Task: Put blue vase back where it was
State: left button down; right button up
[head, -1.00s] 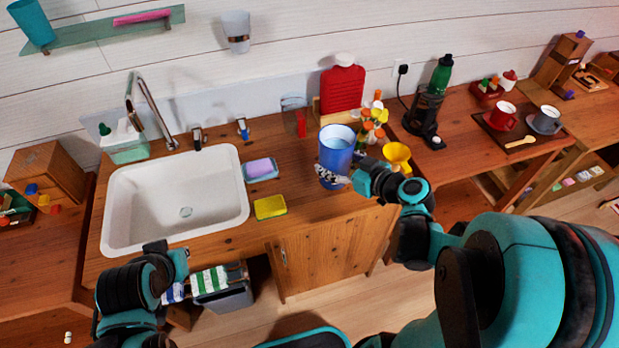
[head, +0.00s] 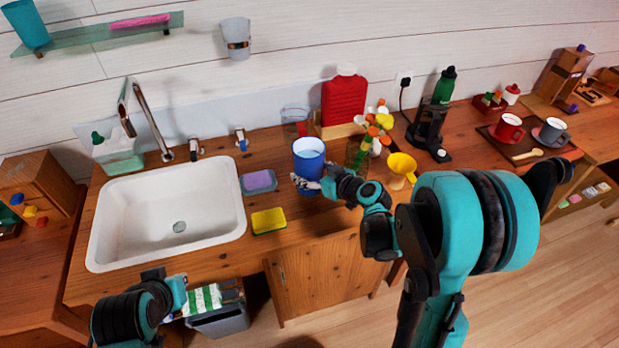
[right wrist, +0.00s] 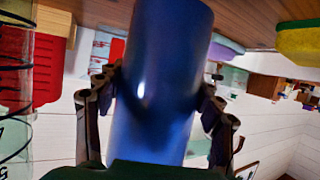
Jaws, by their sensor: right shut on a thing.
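The blue vase (head: 309,160) is upright at the counter, right of the soap dish and left of the flowers. My right gripper (head: 307,186) is shut on its lower part. In the right wrist view the vase (right wrist: 158,80) fills the middle, with fingers on both sides. The vase's base is partly hidden by the gripper, and I cannot tell whether it touches the wood. My left gripper (head: 178,292) is low at the left, in front of the counter by a striped towel; its fingers are too unclear to read.
A yellow sponge (head: 268,221) and a purple soap in a dish (head: 258,181) lie left of the vase. A red hot-water bottle (head: 343,100) stands behind. Flowers (head: 376,130) and a yellow funnel (head: 402,166) are to the right. The white sink (head: 165,216) is further left.

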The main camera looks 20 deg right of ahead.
jog(key=shift+f, duration=0.75)
pick_arm(q)
jog(key=shift+f, duration=0.4)
pick_arm(e)
jog(key=shift+r, duration=0.1)
pick_arm(q)
jog(key=shift+f, duration=0.1)
pick_arm(e)
jog(key=o, duration=1.8)
jog(key=shift+o, duration=0.2)
